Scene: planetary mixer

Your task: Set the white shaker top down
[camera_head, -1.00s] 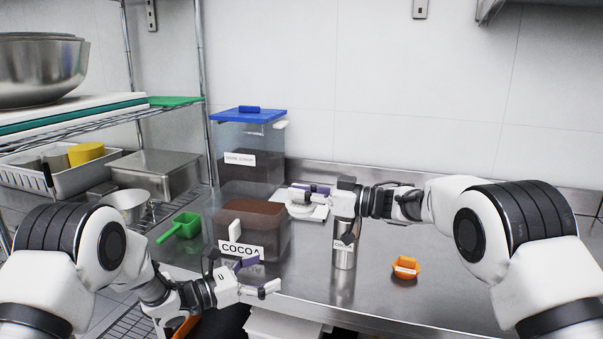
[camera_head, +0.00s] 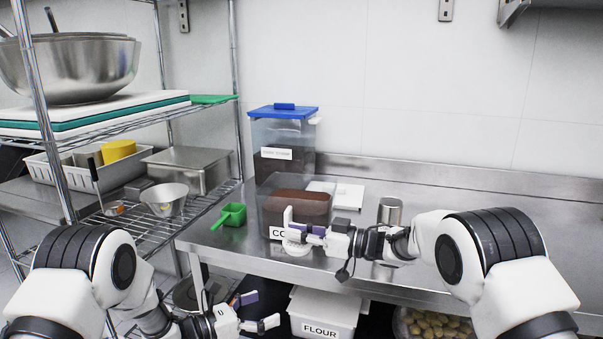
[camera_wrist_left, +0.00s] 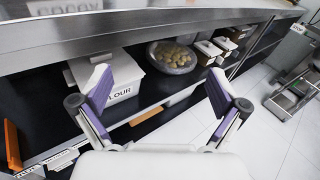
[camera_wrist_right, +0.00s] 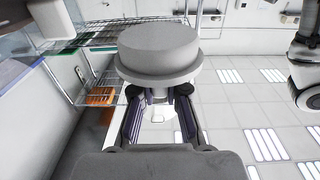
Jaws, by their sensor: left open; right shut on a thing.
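The white shaker top (camera_wrist_right: 158,52) is a round, flanged piece that looks large and grey-white in the right wrist view. In the head view only part of the shaker top (camera_head: 296,248) shows below the fingers. My right gripper (camera_head: 303,234) is shut on it and holds it in front of the cocoa bin (camera_head: 275,205), near the counter's front edge. A metal cylinder (camera_head: 390,211), apparently the shaker body, stands on the counter behind my right arm, partly hidden. My left gripper (camera_head: 256,310) is open and empty, low in front of the counter.
A green scoop (camera_head: 232,214) lies left of the cocoa bin. A blue-lidded bin (camera_head: 283,138) and a white lid (camera_head: 338,191) are behind. The wire rack (camera_head: 150,222) stands left. The flour bin (camera_head: 322,312) is below. The counter (camera_head: 470,195) has free room at back right.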

